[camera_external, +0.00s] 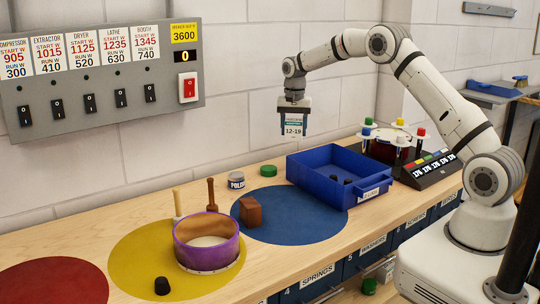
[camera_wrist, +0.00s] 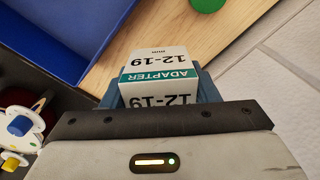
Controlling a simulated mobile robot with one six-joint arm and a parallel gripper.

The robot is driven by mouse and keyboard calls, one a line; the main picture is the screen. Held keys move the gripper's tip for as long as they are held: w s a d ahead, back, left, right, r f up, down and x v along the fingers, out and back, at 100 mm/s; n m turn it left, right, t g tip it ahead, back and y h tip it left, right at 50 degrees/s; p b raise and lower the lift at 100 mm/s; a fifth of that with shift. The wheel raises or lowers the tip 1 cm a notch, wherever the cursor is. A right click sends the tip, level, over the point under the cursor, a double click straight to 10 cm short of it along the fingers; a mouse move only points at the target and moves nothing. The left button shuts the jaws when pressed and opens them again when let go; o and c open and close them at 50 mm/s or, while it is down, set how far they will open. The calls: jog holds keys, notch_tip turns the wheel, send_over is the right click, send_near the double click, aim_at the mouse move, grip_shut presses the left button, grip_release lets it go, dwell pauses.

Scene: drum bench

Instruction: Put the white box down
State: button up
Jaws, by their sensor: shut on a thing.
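The white box (camera_external: 294,125) has a green band and the print "12-19". It hangs in my gripper (camera_external: 293,112) above the back of the bench, near the wall, in the external view. In the wrist view the white box (camera_wrist: 160,72) also reads "ADAPTER", and my gripper's blue fingers (camera_wrist: 158,92) lie on both its sides. My gripper is shut on the box. The box appears clear of the bench (camera_external: 130,222). The bench surface directly under it is partly hidden behind the blue bin.
A blue bin (camera_external: 316,183) with small dark pieces stands right of a blue disc (camera_external: 290,228). A brown block (camera_external: 250,212), white tin (camera_external: 236,181), green lid (camera_external: 268,171) and purple drum (camera_external: 206,243) stand to the left. A round rack (camera_external: 395,137) is to the right.

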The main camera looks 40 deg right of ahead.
jog(key=f, duration=0.2)
jog(key=f+p, duration=0.1)
jog(key=f, duration=0.1)
jog(key=d+f, duration=0.1)
jog(key=shift+w+d+f, duration=0.1)
jog(key=shift+w+f, duration=0.2)
jog(key=shift+f, duration=0.1)
jog(key=shift+f+p, duration=0.65)
jog(key=shift+f, duration=1.5)
jog(key=shift+f, duration=0.25)
jog(key=o, duration=1)
jog(key=shift+r, duration=0.1)
jog(key=shift+o, duration=0.2)
